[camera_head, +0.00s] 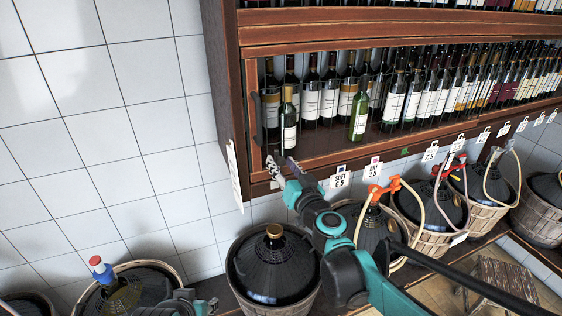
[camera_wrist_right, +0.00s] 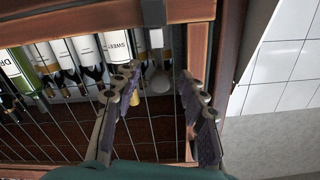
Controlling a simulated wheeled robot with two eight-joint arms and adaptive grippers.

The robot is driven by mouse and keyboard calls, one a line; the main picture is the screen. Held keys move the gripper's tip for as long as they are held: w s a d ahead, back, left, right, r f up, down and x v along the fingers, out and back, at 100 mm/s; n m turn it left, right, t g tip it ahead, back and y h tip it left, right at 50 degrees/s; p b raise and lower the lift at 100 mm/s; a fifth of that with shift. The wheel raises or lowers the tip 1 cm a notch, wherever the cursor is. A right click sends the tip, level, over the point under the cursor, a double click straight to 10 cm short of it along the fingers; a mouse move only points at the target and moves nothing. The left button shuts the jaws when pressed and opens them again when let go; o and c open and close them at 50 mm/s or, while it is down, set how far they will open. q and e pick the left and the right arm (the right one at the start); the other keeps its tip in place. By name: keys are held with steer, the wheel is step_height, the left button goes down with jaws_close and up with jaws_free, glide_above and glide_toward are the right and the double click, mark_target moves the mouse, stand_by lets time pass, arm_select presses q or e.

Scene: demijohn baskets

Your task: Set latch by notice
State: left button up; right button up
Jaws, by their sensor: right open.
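A dark upright handle-like fitting (camera_head: 255,118) sits on the left post of the wooden wine rack (camera_head: 250,75); I cannot tell whether it is the latch. A white notice (camera_head: 234,173) hangs on the rack's left side, its text unreadable.
Wine bottles (camera_head: 330,95) fill the shelf; wire mesh shows before them in the wrist view. Tags reading SOFT 6.5 (camera_head: 338,181) and DRY 2.5 (camera_head: 374,169) hang below. Demijohns in baskets (camera_head: 272,265) line the bench beneath. Tiled wall (camera_head: 90,120) leaves free room left.

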steer(key=shift+w+a, duration=0.15)
steer(key=shift+w, duration=0.3)
steer(key=shift+c, duration=0.4)
jaws_close()
step_height(320, 180, down, 3)
steer(key=b, duration=0.2)
steer(key=shift+s+a+b, duration=0.1)
steer(key=shift+b, duration=0.2)
steer(key=shift+c, duration=0.3)
jaws_free()
steer(key=shift+o, duration=0.7)
